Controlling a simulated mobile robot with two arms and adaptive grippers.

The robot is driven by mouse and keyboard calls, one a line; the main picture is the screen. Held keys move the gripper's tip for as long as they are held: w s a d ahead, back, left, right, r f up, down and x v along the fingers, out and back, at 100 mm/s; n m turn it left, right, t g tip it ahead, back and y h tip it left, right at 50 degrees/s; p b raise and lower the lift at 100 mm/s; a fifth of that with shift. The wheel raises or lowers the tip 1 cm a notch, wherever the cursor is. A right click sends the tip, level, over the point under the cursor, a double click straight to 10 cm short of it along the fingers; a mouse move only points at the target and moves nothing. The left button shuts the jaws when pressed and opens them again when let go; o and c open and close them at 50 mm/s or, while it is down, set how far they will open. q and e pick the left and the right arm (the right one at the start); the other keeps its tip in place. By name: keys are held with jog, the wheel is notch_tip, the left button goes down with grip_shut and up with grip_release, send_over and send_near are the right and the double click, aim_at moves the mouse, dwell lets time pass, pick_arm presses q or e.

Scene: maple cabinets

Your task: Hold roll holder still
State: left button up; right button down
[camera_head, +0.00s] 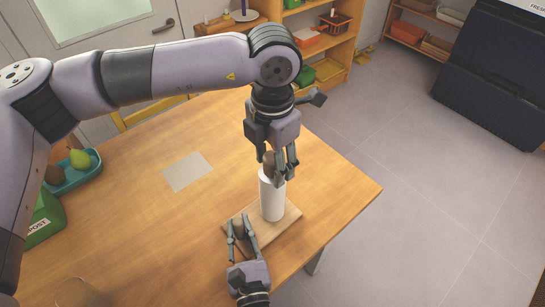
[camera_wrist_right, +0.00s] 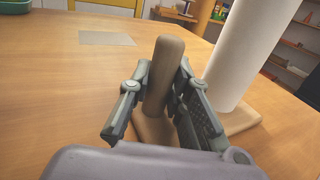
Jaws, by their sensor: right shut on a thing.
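The roll holder has a light wooden base (camera_head: 284,222) on the table near its front right edge. A white paper roll (camera_head: 272,198) stands upright on it and also shows in the right wrist view (camera_wrist_right: 236,55). My right gripper (camera_head: 240,226) is low at the base's left side, its fingers shut on the holder's short wooden post (camera_wrist_right: 164,72). My left gripper (camera_head: 279,170) points down at the top of the roll, its fingers around a brown knob-like top. Whether those fingers press on it cannot be told.
A pale sheet (camera_head: 187,172) lies on the wooden table (camera_head: 150,225). A blue tray (camera_head: 86,179) with a pear and a green box (camera_head: 44,222) are at the left. Wooden shelves (camera_head: 335,50) stand behind. The middle of the table is clear.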

pick_arm(q)
grip_shut()
dwell(0.4)
jog(key=shift+o, duration=1.1)
grip_release()
jog(key=shift+r, duration=0.1)
notch_tip(320, 180, up, 12)
pick_arm(e)
jog(key=c, duration=1.4)
grip_release()
